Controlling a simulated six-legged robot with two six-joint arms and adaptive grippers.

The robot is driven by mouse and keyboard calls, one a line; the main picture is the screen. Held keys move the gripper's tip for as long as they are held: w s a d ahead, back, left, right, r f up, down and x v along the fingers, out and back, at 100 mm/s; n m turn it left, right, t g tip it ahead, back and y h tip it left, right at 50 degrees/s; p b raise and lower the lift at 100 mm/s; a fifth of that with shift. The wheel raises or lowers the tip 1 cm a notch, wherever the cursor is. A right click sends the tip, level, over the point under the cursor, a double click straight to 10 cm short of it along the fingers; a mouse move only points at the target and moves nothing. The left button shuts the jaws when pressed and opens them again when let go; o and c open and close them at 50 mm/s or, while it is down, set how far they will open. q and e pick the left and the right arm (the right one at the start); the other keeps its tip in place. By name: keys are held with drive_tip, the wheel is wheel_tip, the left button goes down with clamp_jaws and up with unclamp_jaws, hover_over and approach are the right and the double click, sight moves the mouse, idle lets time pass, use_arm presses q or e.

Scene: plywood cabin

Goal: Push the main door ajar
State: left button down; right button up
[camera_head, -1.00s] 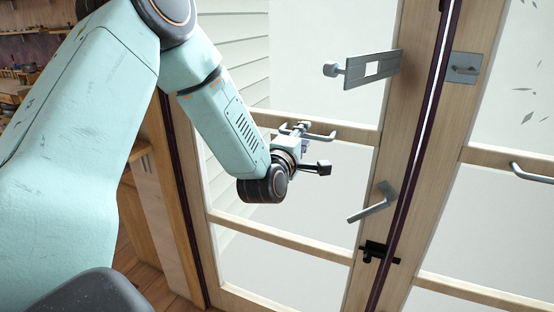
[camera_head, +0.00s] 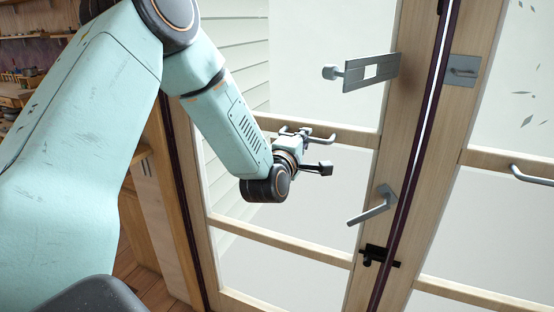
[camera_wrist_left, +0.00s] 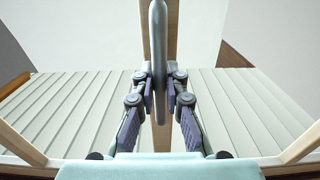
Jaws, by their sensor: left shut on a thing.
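The main door shows as a wood-framed glass leaf (camera_head: 290,242) in the head view. A grey bar handle (camera_head: 322,138) is mounted on its middle rail. My left gripper (camera_head: 302,143) is at this handle, partly hidden behind my wrist. In the left wrist view, the handle (camera_wrist_left: 158,30) runs between the two fingers of my left gripper (camera_wrist_left: 160,88), which is shut on it. A lever handle (camera_head: 372,208) and a black latch (camera_head: 378,255) sit on the door's right stile. My right gripper is out of view.
A second glazed leaf (camera_head: 440,225) stands to the right, with a narrow bright strip between dark edges at the join. Wooden floor (camera_head: 130,270) and shelves (camera_head: 18,50) lie left.

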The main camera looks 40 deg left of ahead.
sight(314, 125)
use_arm(q)
drive_tip(key=shift+w, duration=0.1)
